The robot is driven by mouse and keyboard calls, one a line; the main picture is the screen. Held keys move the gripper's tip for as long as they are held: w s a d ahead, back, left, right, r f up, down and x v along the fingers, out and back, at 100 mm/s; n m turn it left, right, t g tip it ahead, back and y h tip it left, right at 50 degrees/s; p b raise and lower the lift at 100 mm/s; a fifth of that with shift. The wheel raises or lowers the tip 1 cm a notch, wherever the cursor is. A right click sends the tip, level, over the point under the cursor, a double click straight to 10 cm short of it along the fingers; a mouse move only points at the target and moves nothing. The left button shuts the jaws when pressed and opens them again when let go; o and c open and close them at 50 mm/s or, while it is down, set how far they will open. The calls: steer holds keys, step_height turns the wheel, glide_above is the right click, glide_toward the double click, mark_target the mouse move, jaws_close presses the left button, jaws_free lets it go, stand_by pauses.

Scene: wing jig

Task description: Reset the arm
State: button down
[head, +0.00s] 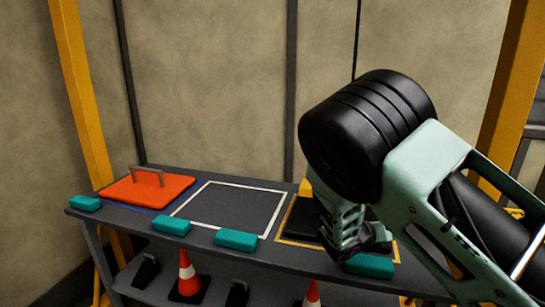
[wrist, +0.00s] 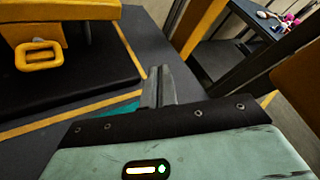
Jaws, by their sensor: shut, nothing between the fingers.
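My arm (head: 430,180) reaches in from the right in the head view, over the right end of the dark table. My gripper (head: 365,245) hangs low over the yellow-outlined area and is partly hidden by my own wrist. In the wrist view my gripper's fingers (wrist: 158,85) are together, with nothing between them. They are beside the black plate and the yellow outline, apart from the yellow piece with a looped handle (wrist: 40,55). In the head view only a bit of yellow (head: 306,187) shows behind my arm.
An orange panel with a grey handle (head: 150,190) lies at the table's left, over a blue outline. The white-outlined square (head: 230,205) is empty. Several teal blocks (head: 236,240) line the front edge. Traffic cones (head: 188,275) stand below. Yellow posts (head: 75,90) flank the table.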

steer(key=s+a+r+m+g+y+p, duration=0.1)
steer(key=s+a+r+m+y, duration=0.3)
steer(key=s+m, duration=0.4)
steer(key=s+a+r+m+g+y+p, duration=0.1)
steer(key=s+a+r+m+g+y, duration=0.3)
steer(key=s, duration=1.2)
steer(key=s+a+r+m+g+y+p, duration=0.1)
steer(key=s+a+r+m+g+y, duration=0.2)
steer(key=s+a+m, duration=0.6)
steer(key=s+r+m+y, duration=0.1)
steer(key=s+r+m, duration=0.1)
steer(key=s+m, duration=0.1)
steer(key=shift+s+r, duration=0.25)
steer(key=shift+s, duration=0.1)
